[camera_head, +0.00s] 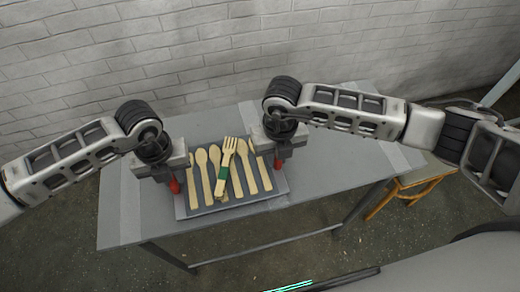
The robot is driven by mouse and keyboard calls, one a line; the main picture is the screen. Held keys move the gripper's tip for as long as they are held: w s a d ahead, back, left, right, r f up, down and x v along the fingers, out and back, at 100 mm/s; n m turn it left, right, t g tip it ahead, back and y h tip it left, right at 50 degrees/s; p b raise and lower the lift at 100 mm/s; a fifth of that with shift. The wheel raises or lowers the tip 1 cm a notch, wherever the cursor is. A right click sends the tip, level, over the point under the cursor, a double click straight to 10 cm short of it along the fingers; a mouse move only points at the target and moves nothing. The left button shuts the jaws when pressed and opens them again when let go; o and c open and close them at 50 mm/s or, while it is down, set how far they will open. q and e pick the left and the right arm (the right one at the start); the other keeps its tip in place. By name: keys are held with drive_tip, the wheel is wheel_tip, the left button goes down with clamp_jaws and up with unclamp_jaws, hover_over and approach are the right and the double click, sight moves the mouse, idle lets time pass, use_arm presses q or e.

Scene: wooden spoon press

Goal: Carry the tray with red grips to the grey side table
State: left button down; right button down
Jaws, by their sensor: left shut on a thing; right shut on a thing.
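The grey tray (232,211) with red grips is over the grey table (330,190) in the head view. Several wooden spoons (216,156) and a wooden fork (229,146) with a green band lie in it. My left gripper (175,185) is shut on the red grip at the tray's left side. My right gripper (278,164) is shut on the red grip at its right side. The gripper bodies partly hide the tray's two ends. I cannot tell whether the tray touches the table top or hangs just above it.
The table stands close to a white brick wall (200,50). Its top is clear to the right of the tray and at the left end. A wooden stool (412,185) stands on the floor, partly under the table's right end.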

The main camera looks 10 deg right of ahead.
use_arm(q)
drive_tip(key=shift+f+b, duration=0.3)
drive_tip(key=shift+f, duration=0.3)
use_arm(e)
drive_tip(key=shift+f, duration=0.6)
use_arm(q)
drive_tip(key=c, duration=1.8)
unclamp_jaws()
drive_tip(key=shift+f, duration=0.15)
use_arm(e)
drive_tip(key=c, duration=1.8)
unclamp_jaws()
drive_tip(key=shift+f, duration=0.2)
use_arm(q)
drive_tip(key=o, duration=0.4)
use_arm(e)
drive_tip(key=o, duration=0.4)
drive_tip(key=shift+r, duration=0.2)
use_arm(q)
drive_tip(key=shift+o, duration=0.2)
use_arm(e)
drive_tip(key=shift+o, duration=0.2)
use_arm(q)
drive_tip(key=shift+r, duration=0.2)
wheel_tip(320, 180, up, 12)
use_arm(e)
wheel_tip(320, 180, up, 12)
use_arm(q)
drive_tip(key=shift+s, duration=0.1)
